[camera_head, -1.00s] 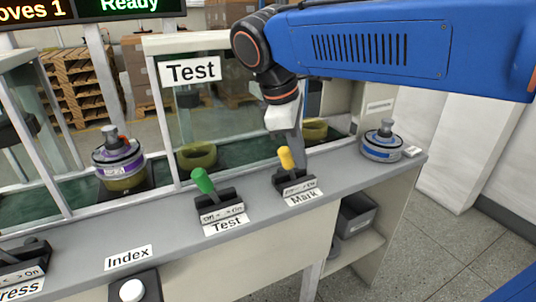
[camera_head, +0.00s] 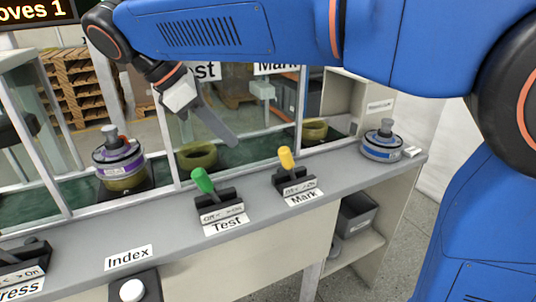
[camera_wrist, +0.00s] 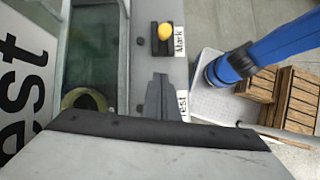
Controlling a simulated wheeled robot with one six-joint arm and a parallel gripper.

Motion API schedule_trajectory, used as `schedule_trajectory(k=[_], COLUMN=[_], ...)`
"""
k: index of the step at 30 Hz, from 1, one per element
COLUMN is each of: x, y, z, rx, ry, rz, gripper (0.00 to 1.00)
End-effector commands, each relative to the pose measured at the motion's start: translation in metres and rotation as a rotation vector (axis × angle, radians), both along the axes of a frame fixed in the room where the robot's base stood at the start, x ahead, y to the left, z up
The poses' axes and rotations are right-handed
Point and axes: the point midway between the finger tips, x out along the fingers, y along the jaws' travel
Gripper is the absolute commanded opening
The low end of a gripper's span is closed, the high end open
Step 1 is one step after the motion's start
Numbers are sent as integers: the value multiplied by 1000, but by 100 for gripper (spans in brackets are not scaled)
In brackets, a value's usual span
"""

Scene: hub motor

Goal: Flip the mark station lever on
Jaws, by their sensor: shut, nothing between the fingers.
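The Mark station lever (camera_head: 286,158) has a yellow knob and stands in a dark base on the grey counter (camera_head: 150,223), above a "Mark" label. It leans left, toward the side that seems to be marked Off. In the wrist view its yellow knob (camera_wrist: 165,32) shows from above, near the top. My gripper (camera_head: 232,141) is shut and empty, in the air to the left of the yellow knob and apart from it. Its fingers (camera_wrist: 160,90) point toward the Mark lever in the wrist view.
The green Test lever (camera_head: 203,181) stands left of the Mark lever, below my gripper in the head view; my fingers hide it in the wrist view. Glass panels (camera_head: 240,115) stand behind the counter. A hub motor (camera_head: 381,144) sits at the counter's right end.

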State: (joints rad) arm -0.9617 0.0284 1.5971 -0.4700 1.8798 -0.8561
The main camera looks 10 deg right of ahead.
Motion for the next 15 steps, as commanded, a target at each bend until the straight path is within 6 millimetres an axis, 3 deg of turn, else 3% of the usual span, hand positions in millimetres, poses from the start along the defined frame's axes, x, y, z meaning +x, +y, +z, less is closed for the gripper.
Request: schedule_trajectory(k=[10,15], x=[0,3], y=[-3,-13], z=[-3,-18], rx=[0,0], ry=[0,1], rz=[-2,-3], gripper=[0,0])
